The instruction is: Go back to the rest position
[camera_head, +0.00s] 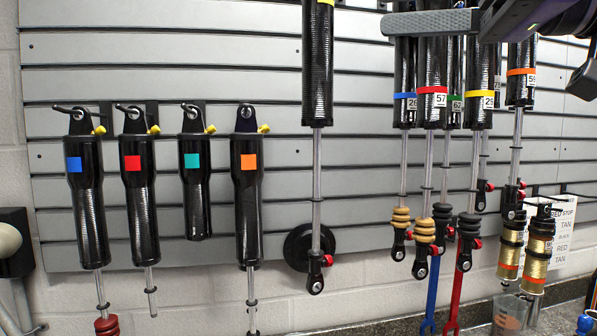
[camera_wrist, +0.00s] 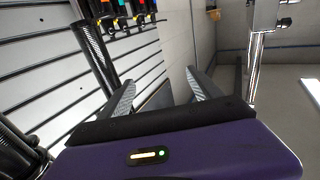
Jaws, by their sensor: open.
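My gripper (camera_head: 388,22) reaches in from the top right of the head view, with a grey finger pointing left in front of the upper shocks. The wrist view shows both fingers of my gripper (camera_wrist: 160,78) spread apart with nothing between them. The purple body of my gripper fills the bottom of that view. A long black shock (camera_head: 317,65) hangs just left of the finger in the head view, its top cut off. A black ribbed cylinder (camera_wrist: 95,55) stands left of the fingers in the wrist view. Whether the fingers touch any shock cannot be told.
Shocks with blue (camera_head: 90,215), red (camera_head: 140,205), teal (camera_head: 196,200) and orange (camera_head: 247,205) labels hang on the grey slatted wall (camera_head: 230,60). Several numbered shocks (camera_head: 432,75) hang under my gripper. Gold shocks (camera_head: 538,255) hang at right. A clear cup (camera_head: 510,315) stands below.

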